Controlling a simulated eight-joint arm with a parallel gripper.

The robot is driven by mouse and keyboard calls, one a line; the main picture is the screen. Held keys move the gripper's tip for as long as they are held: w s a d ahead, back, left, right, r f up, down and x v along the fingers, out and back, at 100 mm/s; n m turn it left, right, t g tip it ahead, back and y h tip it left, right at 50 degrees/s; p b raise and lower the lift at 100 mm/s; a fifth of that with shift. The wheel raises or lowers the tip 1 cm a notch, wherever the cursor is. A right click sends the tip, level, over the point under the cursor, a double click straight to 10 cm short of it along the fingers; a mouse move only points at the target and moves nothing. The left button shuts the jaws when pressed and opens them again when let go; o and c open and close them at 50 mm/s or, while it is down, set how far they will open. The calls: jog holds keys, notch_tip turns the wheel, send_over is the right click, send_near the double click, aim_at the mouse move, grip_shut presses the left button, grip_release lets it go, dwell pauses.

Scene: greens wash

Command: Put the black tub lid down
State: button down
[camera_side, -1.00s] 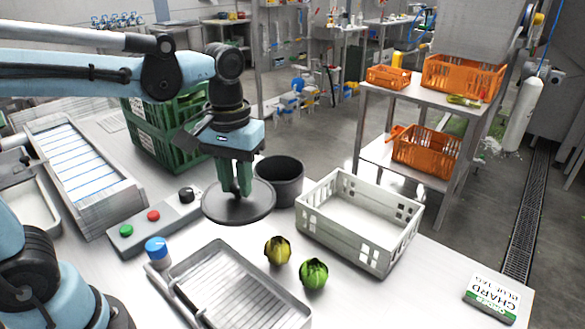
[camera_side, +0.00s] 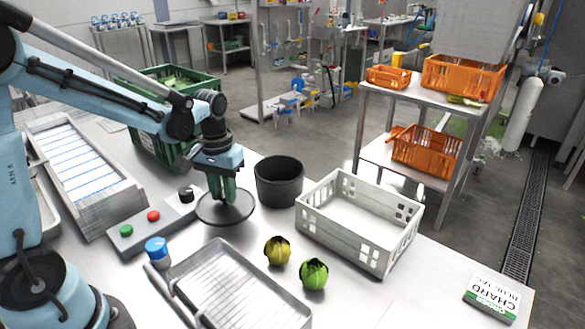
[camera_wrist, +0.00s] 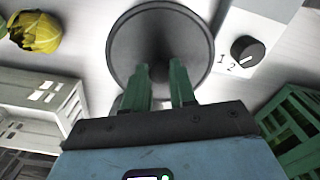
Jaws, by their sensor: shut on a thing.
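The black tub lid (camera_side: 213,214) is a round dark disc beside the tub, left of it in the side view. My gripper (camera_side: 229,196) points down and is shut on the lid near its middle. In the wrist view the green fingers of my gripper (camera_wrist: 162,92) reach onto the lid (camera_wrist: 128,48). The lid looks level and low over the steel table (camera_side: 240,236); I cannot tell whether it touches. The black tub (camera_side: 279,184) stands upright with its top open.
A white crate (camera_side: 360,236) stands right of the tub. A yellow vegetable (camera_side: 278,250), a green one (camera_side: 314,274) and a metal tray (camera_side: 243,288) are in front. A control box with buttons (camera_side: 153,216) is close left of the lid. A green crate (camera_side: 160,140) stands behind.

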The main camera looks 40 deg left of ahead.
jog(key=shift+f, duration=0.5)
jog(key=shift+f, duration=0.35)
jog(key=shift+f, duration=0.1)
jog(key=c, duration=0.9)
grip_release()
notch_tip(320, 180, up, 13)
jog(key=shift+s+d+f+m+t, duration=0.7)
jog(key=shift+s+d+t, duration=0.3)
jog(key=shift+d+t, duration=0.2)
jog(key=shift+s+d+f+m+t, duration=0.55)
jog(key=shift+s+d+m+t, duration=0.3)
jog(key=shift+s+d+t, duration=0.3)
jog(key=shift+s+d+f+m+t, duration=0.7)
jog(key=shift+s+d+t, duration=0.2)
jog(key=shift+d+t, duration=0.3)
